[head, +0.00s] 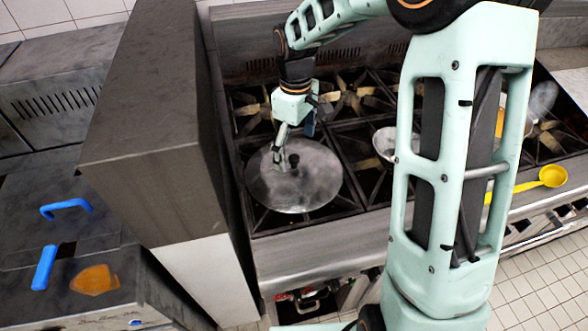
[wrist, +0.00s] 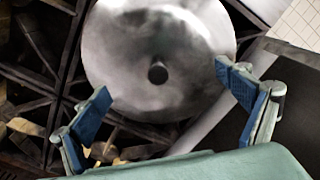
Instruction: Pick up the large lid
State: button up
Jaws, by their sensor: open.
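The large lid (head: 318,185) is a round, shiny grey metal disc with a small dark knob (head: 294,159) at its middle. It lies on the front left of the stove top in the head view. In the wrist view the lid (wrist: 125,75) fills the upper middle, and its knob (wrist: 157,73) shows as a dark round spot. My gripper (head: 292,142) is over the lid, close to the knob. In the wrist view my gripper (wrist: 165,105) is open, its blue-padded fingers wide apart, with nothing between the pads. The knob appears beyond the fingertips.
A small metal bowl or pan (head: 383,141) sits on the stove grates to the right, partly hidden by my arm. A yellow ladle (head: 552,176) lies at the stove's front right. A tall grey cabinet (head: 155,130) stands close on the lid's left.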

aim_at(294, 157)
jog(key=f, duration=0.5)
jog(key=shift+w+a+p, duration=0.2)
jog(key=shift+w+p, duration=0.15)
jog(key=shift+p, duration=0.05)
